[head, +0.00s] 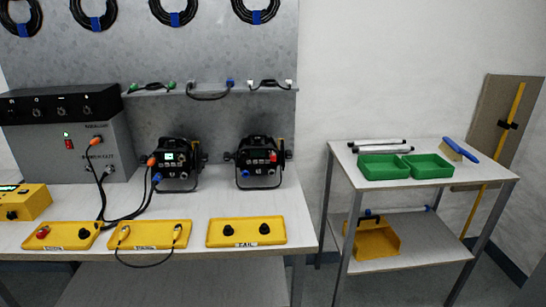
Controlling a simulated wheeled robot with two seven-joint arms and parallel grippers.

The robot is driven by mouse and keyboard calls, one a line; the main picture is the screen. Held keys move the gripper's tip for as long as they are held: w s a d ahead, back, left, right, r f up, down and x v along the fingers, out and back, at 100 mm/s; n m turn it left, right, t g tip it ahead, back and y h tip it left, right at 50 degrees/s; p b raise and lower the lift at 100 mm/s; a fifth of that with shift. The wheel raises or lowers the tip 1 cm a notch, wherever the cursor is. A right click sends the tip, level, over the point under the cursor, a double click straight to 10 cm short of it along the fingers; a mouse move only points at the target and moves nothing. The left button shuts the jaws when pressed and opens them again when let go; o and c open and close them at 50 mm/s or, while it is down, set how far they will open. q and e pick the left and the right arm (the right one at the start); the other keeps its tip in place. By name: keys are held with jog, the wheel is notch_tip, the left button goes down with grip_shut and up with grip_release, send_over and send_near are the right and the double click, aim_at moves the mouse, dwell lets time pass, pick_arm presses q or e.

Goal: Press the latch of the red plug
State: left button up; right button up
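Neither of my grippers is in the head view. A small red part (43,232) sits on the left yellow box (62,236) at the front of the bench; it may be a plug, but its latch is too small to make out. Another red part (273,157) shows on the back of the right par can (258,165). Orange plugs sit on the grey power unit (96,140) and at the left par can (151,161). A blue plug (156,178) is also at the left can (177,158).
Two more yellow boxes, the middle one (150,235) with a cable looped at its front and the right one (246,232), line the bench (200,205). Black cables cross the bench left of the cans. A trolley (436,184) with green trays (428,166) stands at right.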

dwell(0.4)
grip_shut()
dwell(1.6)
